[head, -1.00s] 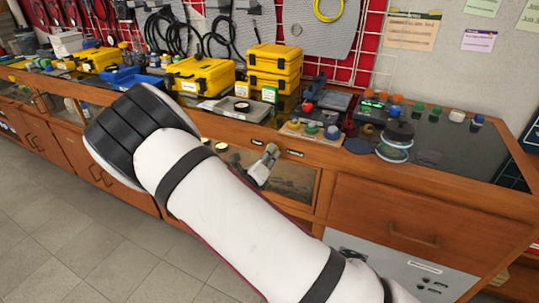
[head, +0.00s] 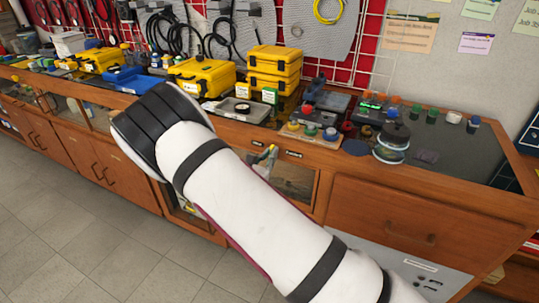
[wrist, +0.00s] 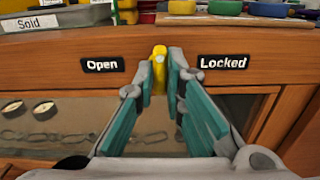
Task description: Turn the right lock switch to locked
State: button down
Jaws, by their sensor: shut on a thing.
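The yellow lock switch (wrist: 159,70) sits on the wooden front rail of the bench, between the "Open" label (wrist: 102,64) on the left and the "Locked" label (wrist: 222,62) on the right. In the wrist view it points roughly upright, between the two labels. In the head view my gripper (head: 267,158) is small at the rail, partly hidden by my white arm. The base of the switch is hidden by the fingers.
Below the rail is a glass-fronted case (wrist: 60,120) with round tins and a chain inside. Above, the bench top holds coloured knobs (head: 311,130), a grey tray (head: 245,110) and yellow cases (head: 274,65). Free floor (head: 70,230) lies at the left.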

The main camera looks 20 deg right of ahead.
jog(key=shift+m+p, duration=0.4)
jog(key=shift+m, duration=3.9)
jog(key=c, duration=1.7)
grip_release()
jog(key=shift+o, duration=0.2)
jog(key=v, duration=1.2)
